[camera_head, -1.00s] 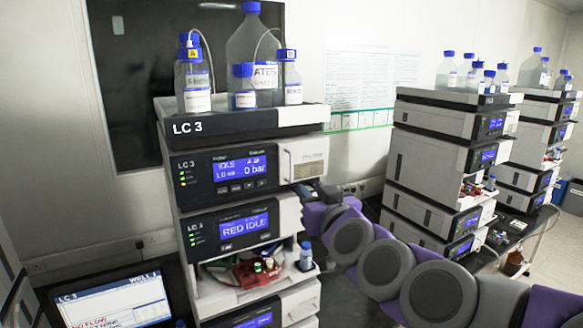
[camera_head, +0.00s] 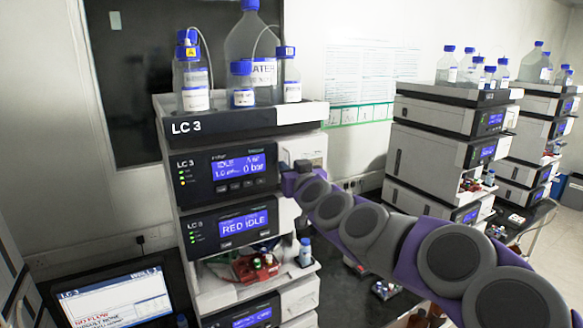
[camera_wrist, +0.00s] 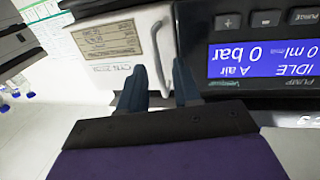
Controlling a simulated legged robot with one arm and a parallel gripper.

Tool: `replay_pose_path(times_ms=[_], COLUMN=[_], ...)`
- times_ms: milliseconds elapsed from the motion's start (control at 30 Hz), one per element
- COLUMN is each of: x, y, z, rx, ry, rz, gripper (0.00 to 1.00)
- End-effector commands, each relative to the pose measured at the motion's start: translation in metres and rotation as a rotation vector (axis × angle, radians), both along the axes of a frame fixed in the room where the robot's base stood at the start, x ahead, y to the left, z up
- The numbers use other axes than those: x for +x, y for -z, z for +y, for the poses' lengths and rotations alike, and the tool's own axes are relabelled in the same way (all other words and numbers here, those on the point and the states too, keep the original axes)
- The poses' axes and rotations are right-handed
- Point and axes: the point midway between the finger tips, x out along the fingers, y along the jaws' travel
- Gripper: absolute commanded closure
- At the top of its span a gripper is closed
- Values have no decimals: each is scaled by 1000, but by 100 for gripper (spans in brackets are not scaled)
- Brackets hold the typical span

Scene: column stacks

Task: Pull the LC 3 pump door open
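The LC 3 pump (camera_head: 224,168) is the upper module of the near stack, with a dark front and a blue screen reading IDLE and 0 bar. Its pale door (camera_head: 308,148) is at the right end of the front and looks closed. In the wrist view the picture is turned over; the door (camera_wrist: 113,52) carries a label, and a thin bar handle (camera_wrist: 163,50) stands beside the screen panel. My gripper (camera_wrist: 158,82) is open, one finger on each side of the handle's lower end in that view. Contact cannot be told. In the head view my gripper (camera_head: 289,172) is at the door's lower left, partly hidden.
A tray of bottles (camera_head: 250,118) tops the stack. Below the pump is a second module reading RED IDLE (camera_head: 238,225), then an open bay with a small bottle (camera_head: 305,251). A laptop (camera_head: 115,300) stands at the lower left. Other stacks (camera_head: 440,150) stand to the right.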

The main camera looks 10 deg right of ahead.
Motion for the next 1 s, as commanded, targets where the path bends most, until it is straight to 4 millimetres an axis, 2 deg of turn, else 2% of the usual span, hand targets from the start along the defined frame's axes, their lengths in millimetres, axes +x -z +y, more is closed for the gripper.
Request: replay_pose_path(times_ms=[367,700,1000], x=[4,4,4], y=[0,0,0], z=[1,1,1], rx=[0,0,0], ry=[-1,-1,-1], rz=[0,0,0], gripper=[68,100,100])
